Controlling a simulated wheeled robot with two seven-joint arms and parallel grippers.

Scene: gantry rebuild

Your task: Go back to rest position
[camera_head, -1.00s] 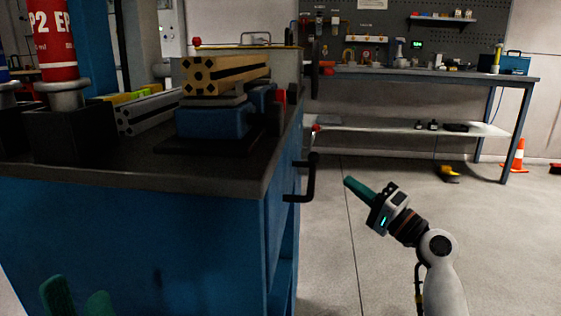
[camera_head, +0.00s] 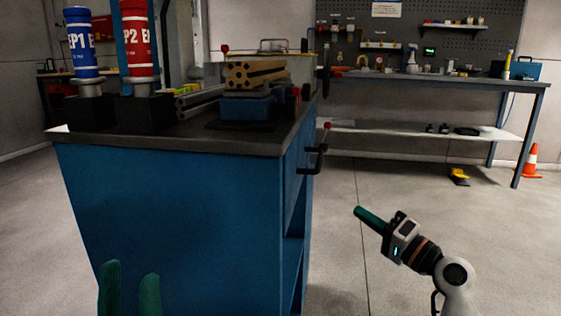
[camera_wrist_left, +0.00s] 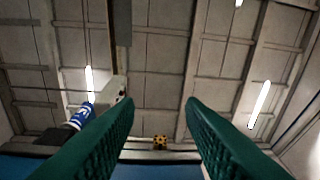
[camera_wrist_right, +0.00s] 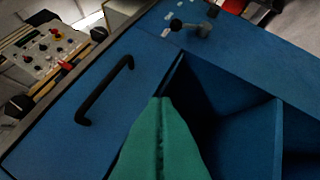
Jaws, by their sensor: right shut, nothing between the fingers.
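My left gripper (camera_head: 130,290) shows at the bottom left of the head view, its two green fingers apart and pointing up in front of the blue workbench cabinet (camera_head: 175,220). In the left wrist view its fingers (camera_wrist_left: 160,125) are spread with nothing between them. My right gripper (camera_head: 372,220) is to the right of the cabinet, over open floor, pointing up and left. Its green fingers are together and empty. In the right wrist view the closed fingers (camera_wrist_right: 160,140) show in front of the cabinet's side with an open blue shelf.
On the bench stand a blue cartridge (camera_head: 84,45), a red cartridge (camera_head: 137,40) and a yellow profile (camera_head: 256,73) on a blue vise (camera_head: 247,106). A black handle (camera_head: 314,160) sticks out from the cabinet's right side. A back table (camera_head: 440,80) and an orange cone (camera_head: 530,160) are behind.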

